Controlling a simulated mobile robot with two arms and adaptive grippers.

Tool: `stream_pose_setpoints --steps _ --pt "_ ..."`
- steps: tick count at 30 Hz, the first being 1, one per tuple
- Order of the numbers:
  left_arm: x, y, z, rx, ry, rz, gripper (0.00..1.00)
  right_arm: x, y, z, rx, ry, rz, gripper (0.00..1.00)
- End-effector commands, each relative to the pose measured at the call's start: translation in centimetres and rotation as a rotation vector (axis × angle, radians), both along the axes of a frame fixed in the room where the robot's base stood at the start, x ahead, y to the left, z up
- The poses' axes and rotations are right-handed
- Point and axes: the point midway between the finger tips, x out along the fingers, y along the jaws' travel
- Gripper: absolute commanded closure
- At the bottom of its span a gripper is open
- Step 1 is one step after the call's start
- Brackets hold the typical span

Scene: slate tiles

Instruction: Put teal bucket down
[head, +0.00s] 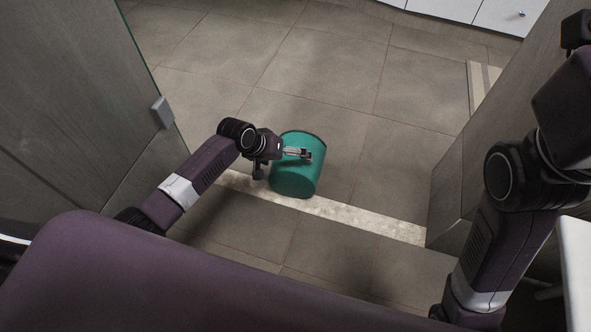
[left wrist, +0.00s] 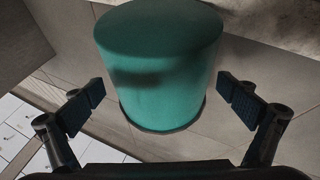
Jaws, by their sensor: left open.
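The teal bucket (head: 297,178) is on the tiled floor in the middle of the head view, at the pale threshold strip. It also fills the upper middle of the left wrist view (left wrist: 160,75). My left gripper (head: 287,162) is beside the bucket, at its left and over its near side in the head view. In the left wrist view its two fingers (left wrist: 162,103) are spread wide, one on each side of the bucket, with gaps showing. Nothing is held. My right arm shows at the right of the head view, but its gripper's fingers are not clearly seen.
A pale threshold strip (head: 375,219) crosses the floor between a grey panel with a glass edge (head: 75,85) at the left and a grey wall end (head: 480,150) at the right. Open tiled floor (head: 320,85) lies beyond. White drawers (head: 500,14) stand at the far right.

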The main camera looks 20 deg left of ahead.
Motion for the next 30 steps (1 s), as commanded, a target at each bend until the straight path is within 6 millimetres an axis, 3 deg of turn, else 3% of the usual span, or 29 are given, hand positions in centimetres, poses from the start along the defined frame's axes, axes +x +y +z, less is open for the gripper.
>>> stream_pose_setpoints --steps 2,18,30 --pt "0.0 0.0 0.0 0.0 0.0 0.0 0.01 0.1 0.0 0.4 -0.001 0.005 0.0 1.0" --pt "0.0 0.0 0.0 0.0 0.0 0.0 0.61 -0.1 0.0 0.9 0.0 -0.005 0.001 1.0" --pt "0.1 0.0 0.7 -0.001 -0.002 0.0 0.61 0.2 0.0 1.0 0.001 0.008 0.001 1.0"
